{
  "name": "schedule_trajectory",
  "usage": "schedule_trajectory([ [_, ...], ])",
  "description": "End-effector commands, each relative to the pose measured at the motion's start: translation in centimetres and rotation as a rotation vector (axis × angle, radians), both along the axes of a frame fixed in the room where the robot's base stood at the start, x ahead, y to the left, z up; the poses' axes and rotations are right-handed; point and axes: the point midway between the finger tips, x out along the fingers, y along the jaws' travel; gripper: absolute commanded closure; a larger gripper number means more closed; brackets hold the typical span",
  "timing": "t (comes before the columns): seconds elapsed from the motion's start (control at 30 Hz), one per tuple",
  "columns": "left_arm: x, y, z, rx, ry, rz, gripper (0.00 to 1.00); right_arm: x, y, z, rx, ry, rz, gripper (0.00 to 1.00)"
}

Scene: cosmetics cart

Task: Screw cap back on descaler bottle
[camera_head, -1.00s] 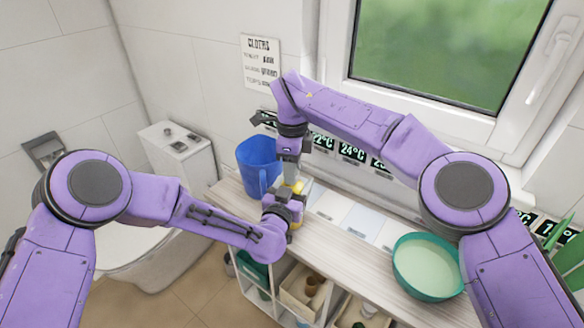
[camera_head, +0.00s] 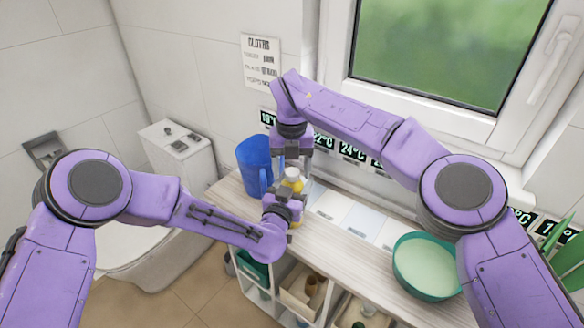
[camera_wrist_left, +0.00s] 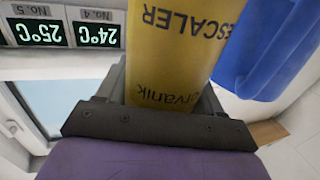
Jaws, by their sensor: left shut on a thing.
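The yellow descaler bottle (camera_head: 293,184) stands upright over the counter with a white cap (camera_head: 292,172) on its top. How tightly the cap sits cannot be told. My left gripper (camera_head: 291,207) is shut around the bottle's body. In the left wrist view the yellow bottle (camera_wrist_left: 172,55) fills the space between the fingers, with its "DESCALER" print showing upside down; its cap is out of that view. My right gripper (camera_head: 293,161) points down just above the cap, with its fingers spread apart and nothing seen between them.
A blue bucket (camera_head: 253,163) stands close behind the bottle to the left. A green bowl (camera_head: 425,292) sits on the right of the wooden counter (camera_head: 345,258). Temperature displays (camera_head: 353,153) line the wall behind. Shelves with bins (camera_head: 297,297) are below.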

Motion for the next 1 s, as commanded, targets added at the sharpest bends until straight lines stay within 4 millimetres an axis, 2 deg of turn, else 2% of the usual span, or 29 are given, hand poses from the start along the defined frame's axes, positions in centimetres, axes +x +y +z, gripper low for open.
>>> schedule_trajectory([
  [0.17,0.0,0.0,0.0,0.0,0.001,0.0,1.0,0.1,-0.1,0.0,-0.001,-0.001,0.0,0.34],
  [0.27,0.0,0.0,0.0,0.0,0.001,0.0,1.0,0.1,0.0,0.7,-0.001,-0.003,0.001,0.34],
  [0.5,0.0,0.0,0.0,0.0,0.001,0.0,1.0,0.1,0.0,5.0,-0.001,-0.004,-0.002,0.34],
  [0.67,0.0,0.0,0.0,0.0,0.001,0.001,1.0,0.1,0.0,7.0,-0.002,-0.001,-0.001,0.34],
  [1.0,0.0,0.0,0.0,0.0,0.001,0.001,1.0,0.0,0.0,7.5,0.0,0.0,0.001,0.34],
])
